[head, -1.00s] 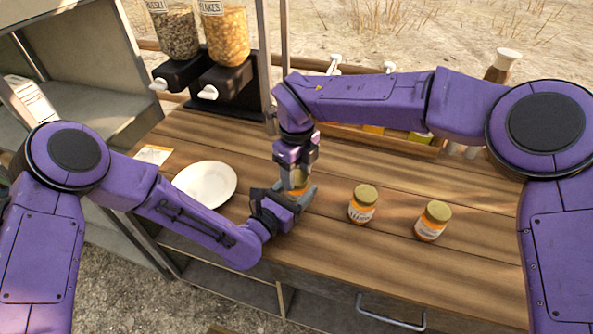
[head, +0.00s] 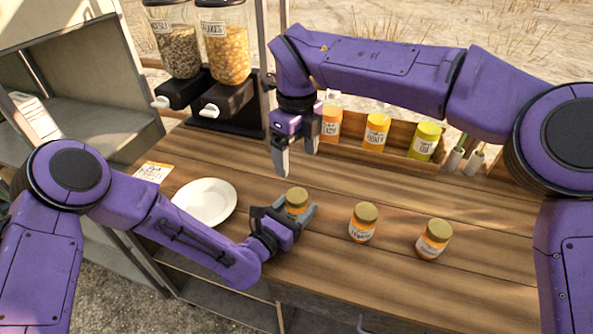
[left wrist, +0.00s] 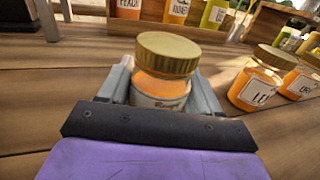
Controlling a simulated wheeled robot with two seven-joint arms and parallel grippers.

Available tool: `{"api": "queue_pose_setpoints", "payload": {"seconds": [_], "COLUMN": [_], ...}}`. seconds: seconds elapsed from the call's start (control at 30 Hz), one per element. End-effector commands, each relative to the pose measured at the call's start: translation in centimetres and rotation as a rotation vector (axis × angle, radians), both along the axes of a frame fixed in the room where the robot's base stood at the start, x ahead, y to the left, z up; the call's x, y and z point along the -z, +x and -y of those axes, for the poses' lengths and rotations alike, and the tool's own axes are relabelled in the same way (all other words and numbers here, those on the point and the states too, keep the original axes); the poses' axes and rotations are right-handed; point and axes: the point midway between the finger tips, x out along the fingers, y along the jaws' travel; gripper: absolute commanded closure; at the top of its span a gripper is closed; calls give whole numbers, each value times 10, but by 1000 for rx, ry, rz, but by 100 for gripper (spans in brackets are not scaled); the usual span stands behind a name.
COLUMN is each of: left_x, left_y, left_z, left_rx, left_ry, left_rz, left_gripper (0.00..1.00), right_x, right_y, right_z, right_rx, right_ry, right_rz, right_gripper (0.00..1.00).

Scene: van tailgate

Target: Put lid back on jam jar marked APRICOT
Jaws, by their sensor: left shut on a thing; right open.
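My left gripper (head: 287,222) is shut around an orange jam jar (head: 294,209) standing on the wooden counter. A gold lid (head: 297,195) sits on top of this jar and looks level. In the left wrist view the jar (left wrist: 160,88) stands between my fingers with the lid (left wrist: 167,53) on it; its label is mostly hidden and unreadable. My right gripper (head: 297,163) is open and empty, above and behind the jar, apart from the lid. Two more lidded orange jars, a middle one (head: 362,224) and a right one (head: 433,240), stand to the right.
A white plate (head: 205,203) lies left of the held jar. A wooden rack (head: 397,155) with several labelled jars stands at the back. Cereal dispensers (head: 226,60) stand at the back left. The right front counter is clear.

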Motion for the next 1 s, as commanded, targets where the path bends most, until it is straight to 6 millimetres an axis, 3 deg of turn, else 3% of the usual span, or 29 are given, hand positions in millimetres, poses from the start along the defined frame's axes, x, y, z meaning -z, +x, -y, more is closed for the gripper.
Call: {"api": "queue_pose_setpoints", "payload": {"seconds": [0.13, 0.37, 0.4, 0.5, 0.83, 1.0], "left_x": [0, -1, -1, 0, 1, 3], "left_y": [0, 0, 0, 0, -3, -26], "left_z": [0, 0, 0, 0, -3, -20], "left_rx": [0, 0, 0, 0, -1, -2], "left_ry": [-1, -1, -1, -1, 0, -3], "left_rz": [1, 1, 1, 1, 0, -2], "left_gripper": [100, 100, 33, 7, 7, 7], "right_x": [-11, -12, -11, -11, -9, 1], "right_y": [0, 0, 0, 0, 0, 0], "right_z": [0, 0, 0, 0, 0, 0], "right_rx": [0, 0, 0, 0, 0, 0], "right_ry": [0, -1, -1, -1, -1, -1], "right_rz": [0, -1, -1, -1, -1, -1], "right_gripper": [17, 17, 17, 17, 17, 17]}}
